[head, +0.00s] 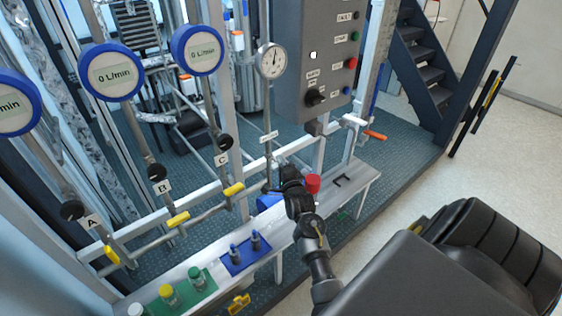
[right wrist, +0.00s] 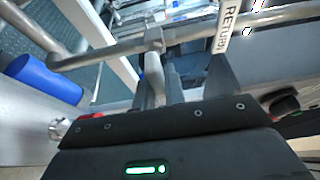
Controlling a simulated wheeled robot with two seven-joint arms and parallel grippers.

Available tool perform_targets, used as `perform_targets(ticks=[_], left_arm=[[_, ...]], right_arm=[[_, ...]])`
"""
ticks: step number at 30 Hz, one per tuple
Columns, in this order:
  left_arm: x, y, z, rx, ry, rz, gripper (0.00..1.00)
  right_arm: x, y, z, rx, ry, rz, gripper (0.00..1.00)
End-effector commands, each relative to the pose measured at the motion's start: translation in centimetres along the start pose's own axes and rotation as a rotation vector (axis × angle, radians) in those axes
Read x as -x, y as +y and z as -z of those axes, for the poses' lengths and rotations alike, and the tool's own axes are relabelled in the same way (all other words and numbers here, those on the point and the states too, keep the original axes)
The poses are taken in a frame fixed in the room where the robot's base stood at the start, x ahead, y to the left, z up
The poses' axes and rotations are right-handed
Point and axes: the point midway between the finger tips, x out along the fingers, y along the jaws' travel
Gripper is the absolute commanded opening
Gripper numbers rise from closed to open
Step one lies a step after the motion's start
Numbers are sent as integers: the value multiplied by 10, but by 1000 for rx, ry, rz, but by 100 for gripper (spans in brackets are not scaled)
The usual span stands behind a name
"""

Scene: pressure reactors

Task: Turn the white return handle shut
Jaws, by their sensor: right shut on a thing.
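My right gripper (head: 289,178) is at the low pipe below the pressure gauge, right of the yellow handles. It is shut on the white return handle, which it mostly hides in the head view. In the right wrist view my gripper (right wrist: 188,75) is just below the pipe. A pale handle (right wrist: 153,72) hangs from a pipe fitting there, between the fingers. The handle's exact angle is hard to tell. The white RETURN label (right wrist: 227,30) stands close beside it. My left gripper is not in view.
Yellow handles (head: 178,219) sit along the pipes at left. An orange handle (head: 375,136) is at right. A red-capped item (head: 313,183) and blue cylinder (head: 268,201) are close to my gripper. The bench (head: 215,262) holds blue and green trays.

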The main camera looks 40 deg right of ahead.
Motion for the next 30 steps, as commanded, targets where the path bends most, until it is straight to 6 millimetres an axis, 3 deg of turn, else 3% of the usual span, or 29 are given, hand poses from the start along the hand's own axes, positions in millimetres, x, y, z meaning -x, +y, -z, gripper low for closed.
perform_targets(ticks=[14,15,20,30], left_arm=[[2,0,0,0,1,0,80],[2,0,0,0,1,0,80],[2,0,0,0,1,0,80],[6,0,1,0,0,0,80]], right_arm=[[-1,-2,1,-13,1,-1,0],[-1,-2,1,-13,1,-1,14],[0,-1,0,-12,1,-2,34],[5,-1,0,-11,0,-5,34]])
